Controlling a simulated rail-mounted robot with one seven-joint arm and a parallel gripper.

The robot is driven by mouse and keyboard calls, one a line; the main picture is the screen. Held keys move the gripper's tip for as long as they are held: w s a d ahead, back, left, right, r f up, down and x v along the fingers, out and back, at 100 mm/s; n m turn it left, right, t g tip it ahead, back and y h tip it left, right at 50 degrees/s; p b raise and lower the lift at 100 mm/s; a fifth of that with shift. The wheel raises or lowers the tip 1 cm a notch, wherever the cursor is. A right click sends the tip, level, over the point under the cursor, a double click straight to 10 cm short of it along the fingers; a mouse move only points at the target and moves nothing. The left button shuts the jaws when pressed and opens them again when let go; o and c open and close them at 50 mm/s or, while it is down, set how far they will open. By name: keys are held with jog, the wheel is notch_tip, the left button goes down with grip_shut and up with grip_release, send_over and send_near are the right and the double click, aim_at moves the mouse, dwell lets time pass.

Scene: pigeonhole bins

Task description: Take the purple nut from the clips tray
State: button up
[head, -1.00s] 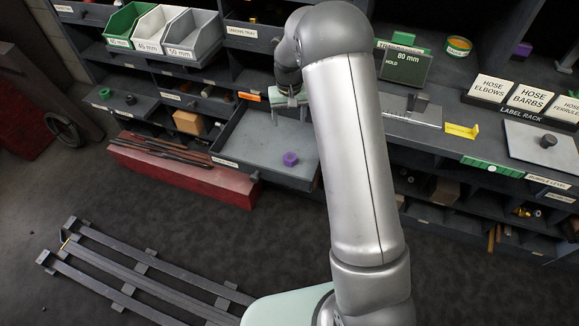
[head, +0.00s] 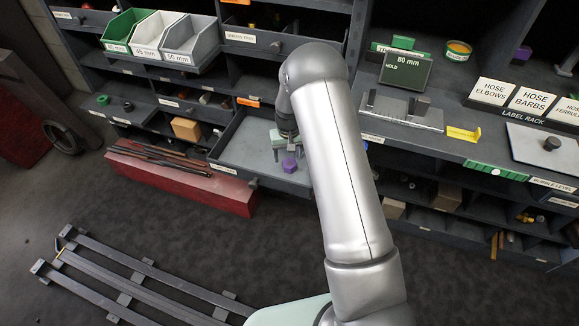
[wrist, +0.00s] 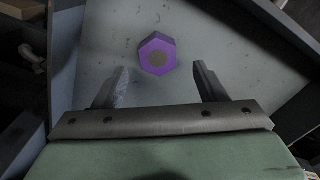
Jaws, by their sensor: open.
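The purple nut (head: 290,165) lies on the floor of the pulled-out grey clips tray (head: 243,160), toward its front right. In the wrist view the purple nut (wrist: 157,54) is a hexagon with a dark round centre, just beyond and between my fingertips. My gripper (head: 284,154) is low over the tray, open and empty. In the wrist view its two fingers (wrist: 160,80) are spread apart with the nut ahead of them. I cannot tell the exact height of the fingertips above the tray floor. The tray's right part is hidden behind my arm.
The tray walls stand close around my gripper. A dark red box (head: 180,180) with rods on it sits left of the tray. Shelves with a green bin (head: 124,30) are above. An 80 mm display (head: 405,72) stands on the counter at right.

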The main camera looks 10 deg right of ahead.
aim_at(289, 163)
jog(key=f, duration=0.3)
jog(key=shift+s+d+f, duration=0.1)
jog(key=shift+s+f, duration=0.15)
jog(key=shift+f, duration=0.15)
jog(key=c, duration=1.2)
jog(key=shift+r, duration=0.1)
